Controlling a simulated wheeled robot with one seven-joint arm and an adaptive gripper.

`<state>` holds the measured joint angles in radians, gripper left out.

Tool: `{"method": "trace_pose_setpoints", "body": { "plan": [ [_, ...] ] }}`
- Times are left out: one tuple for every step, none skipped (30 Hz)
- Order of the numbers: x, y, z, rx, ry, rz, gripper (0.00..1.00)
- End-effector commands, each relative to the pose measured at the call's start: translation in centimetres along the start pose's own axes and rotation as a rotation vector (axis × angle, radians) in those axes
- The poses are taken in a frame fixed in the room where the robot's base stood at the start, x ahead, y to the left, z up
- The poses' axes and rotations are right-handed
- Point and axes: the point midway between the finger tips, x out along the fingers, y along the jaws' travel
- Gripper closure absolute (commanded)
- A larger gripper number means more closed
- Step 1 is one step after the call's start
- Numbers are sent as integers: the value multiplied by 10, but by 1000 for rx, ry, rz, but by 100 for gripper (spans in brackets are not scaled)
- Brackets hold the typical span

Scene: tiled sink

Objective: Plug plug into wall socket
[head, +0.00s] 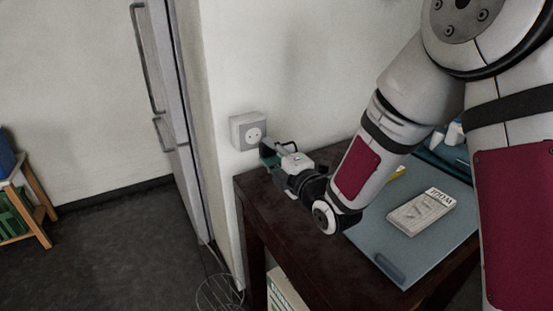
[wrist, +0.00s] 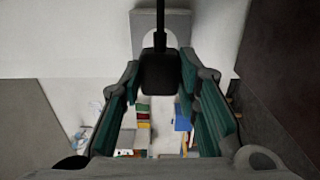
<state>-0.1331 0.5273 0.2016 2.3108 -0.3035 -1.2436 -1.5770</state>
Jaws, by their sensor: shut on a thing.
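The grey wall socket (head: 248,131) with a round two-hole face is on the white wall, just above the dark table's left end. My gripper (head: 271,154) is just to the right of the socket and a little lower in the head view. In the wrist view, my gripper (wrist: 160,78) has its green-padded fingers on both sides of the black plug (wrist: 160,74). A black cable runs up from the plug. A grey block with a pale rounded face, seemingly the socket (wrist: 182,24), shows behind it. The plug's prongs are hidden, and I see no contact with the socket.
The dark table (head: 254,196) carries a blue-grey mat (head: 385,248) with a labelled box (head: 421,212). A tall grey cabinet or fridge (head: 168,110) stands left of the wall corner. A wire basket (head: 219,293) is on the floor.

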Motion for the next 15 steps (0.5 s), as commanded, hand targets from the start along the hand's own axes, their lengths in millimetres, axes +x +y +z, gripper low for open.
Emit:
{"method": "trace_pose_setpoints", "body": {
  "plan": [
    [0, 0, 0, 0, 0, 0, 99],
    [0, 0, 0, 0, -1, 0, 99],
    [0, 0, 0, 1, -1, 0, 99],
    [0, 0, 0, 1, -1, 0, 99],
    [0, 0, 0, 1, -1, 0, 99],
    [1, 0, 0, 1, -1, 0, 99],
    [1, 0, 0, 1, -1, 0, 99],
    [2, 0, 0, 1, -1, 0, 99],
    [3, 0, 0, 1, -1, 0, 99],
    [5, 0, 0, 1, -1, 0, 99],
    [6, 0, 0, 1, -1, 1, 99],
    [9, 1, 0, 1, -1, 1, 99],
    [11, 1, 0, 1, -1, 1, 99],
    [13, 1, 0, 1, -1, 1, 99],
    [17, 1, 0, 1, -1, 1, 99]
  ]
}}
